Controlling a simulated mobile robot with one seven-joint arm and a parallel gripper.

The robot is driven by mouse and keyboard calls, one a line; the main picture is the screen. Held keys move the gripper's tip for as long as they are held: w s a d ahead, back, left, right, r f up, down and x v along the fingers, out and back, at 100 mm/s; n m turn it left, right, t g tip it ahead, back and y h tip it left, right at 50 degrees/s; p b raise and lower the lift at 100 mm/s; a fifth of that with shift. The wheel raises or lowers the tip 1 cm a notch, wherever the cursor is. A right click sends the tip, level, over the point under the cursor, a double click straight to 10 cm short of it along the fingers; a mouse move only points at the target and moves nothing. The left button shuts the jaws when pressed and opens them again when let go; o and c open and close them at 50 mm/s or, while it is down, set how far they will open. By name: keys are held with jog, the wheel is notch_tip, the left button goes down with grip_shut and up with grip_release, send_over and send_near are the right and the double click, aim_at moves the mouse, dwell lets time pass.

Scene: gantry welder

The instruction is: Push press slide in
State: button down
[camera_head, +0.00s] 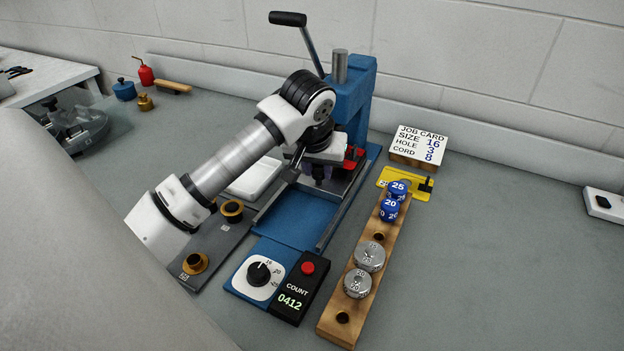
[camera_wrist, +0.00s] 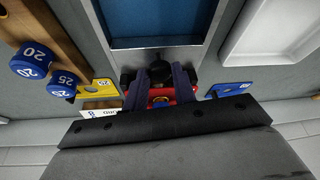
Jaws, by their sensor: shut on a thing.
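The blue press (camera_head: 350,100) stands at the back, with its lever raised at the upper left. Its slide bed (camera_head: 285,218) is a blue channel between grey rails, bare at the front. My gripper (camera_head: 320,176) is low over the back of this bed, under the press head. In the wrist view my gripper (camera_wrist: 160,76) is shut on a small dark part at the slide, which the fingers mostly hide. A grey slide plate (camera_wrist: 180,54) shows just beyond the fingers, next to the blue bed (camera_wrist: 155,22). Red parts (camera_wrist: 172,94) sit close behind the fingers.
A wooden rack (camera_head: 340,290) with blue and silver dies stands to the right. A counter box (camera_head: 297,290) and dial (camera_head: 262,272) are in front. A white tray (camera_head: 255,180) lies left of the bed. A yellow gauge (camera_head: 410,188) and job card (camera_head: 420,145) are behind right.

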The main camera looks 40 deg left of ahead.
jog(key=shift+w+r, duration=0.15)
jog(key=c, duration=1.1)
grip_release()
jog(key=shift+w, duration=0.1)
jog(key=shift+c, duration=0.2)
jog(key=b+v, duration=0.1)
jog(key=v, duration=1.2)
jog(key=shift+s+r+b, duration=0.25)
jog(key=shift+r+b, duration=0.05)
jog(key=shift+b, duration=0.05)
